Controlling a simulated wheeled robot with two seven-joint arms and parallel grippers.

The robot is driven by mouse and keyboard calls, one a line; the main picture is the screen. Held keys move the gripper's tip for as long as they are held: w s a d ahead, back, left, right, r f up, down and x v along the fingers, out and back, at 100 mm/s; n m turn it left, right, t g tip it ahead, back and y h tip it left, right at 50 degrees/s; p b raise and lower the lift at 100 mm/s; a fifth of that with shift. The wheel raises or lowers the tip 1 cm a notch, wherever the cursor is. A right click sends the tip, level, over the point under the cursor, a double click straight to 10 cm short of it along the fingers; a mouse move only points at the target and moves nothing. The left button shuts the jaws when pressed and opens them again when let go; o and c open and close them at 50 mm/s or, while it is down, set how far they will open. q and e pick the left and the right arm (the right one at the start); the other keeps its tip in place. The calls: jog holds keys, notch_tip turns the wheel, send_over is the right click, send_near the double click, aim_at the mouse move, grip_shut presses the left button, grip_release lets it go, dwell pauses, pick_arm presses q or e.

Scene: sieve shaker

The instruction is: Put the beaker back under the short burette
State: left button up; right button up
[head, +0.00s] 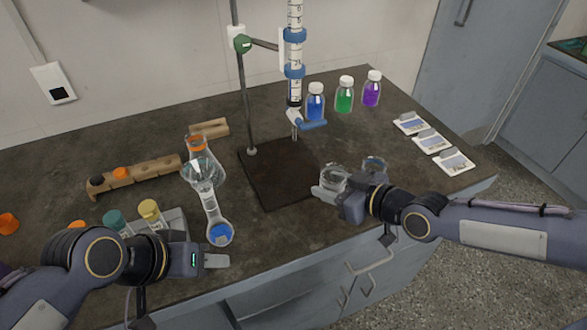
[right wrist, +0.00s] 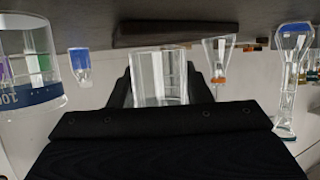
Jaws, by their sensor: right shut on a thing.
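My right gripper (head: 345,195) is shut on a clear glass beaker (head: 335,176), close to the front right of the stand's dark base plate (head: 270,180). In the right wrist view the beaker (right wrist: 160,78) is between the dark fingers. Whether it touches the surface is unclear. The burette (head: 294,75), with blue clamps and a blue stopcock (head: 312,124), is upright above the back right of the plate. The beaker is in front and to the right of its tip. My left gripper (head: 216,261) is at the counter's front edge, its jaw gap not clear.
A second glass vessel (head: 374,164), banded blue in the right wrist view (right wrist: 32,94), stands just right of the held beaker. Blue, green and purple bottles (head: 344,96) stand behind. White cards (head: 432,140) lie right.

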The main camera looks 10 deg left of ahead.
pick_arm(q)
jog(key=shift+f, duration=0.45)
pick_arm(e)
send_over(295, 174)
jog(key=s+d, duration=0.2)
jog(key=shift+w+a, duration=0.15)
jog(key=shift+w, duration=0.05)
pick_arm(q)
jog(key=shift+r, duration=0.1)
pick_arm(e)
jog(key=shift+w+a, duration=0.35)
jog(key=shift+a, duration=0.2)
jog(key=shift+w+a, duration=0.35)
jog(key=shift+a, duration=0.2)
jog(key=shift+d+f, duration=0.1)
jog(key=shift+f, duration=0.55)
jog(key=shift+d, duration=0.15)
jog(key=shift+f, duration=0.15)
pick_arm(q)
jog(key=shift+f+b, duration=0.25)
jog(key=shift+b, duration=0.1)
pick_arm(e)
jog(key=shift+f, duration=0.15)
pick_arm(q)
jog(key=shift+r, duration=0.1)
pick_arm(e)
jog(key=o, duration=1)
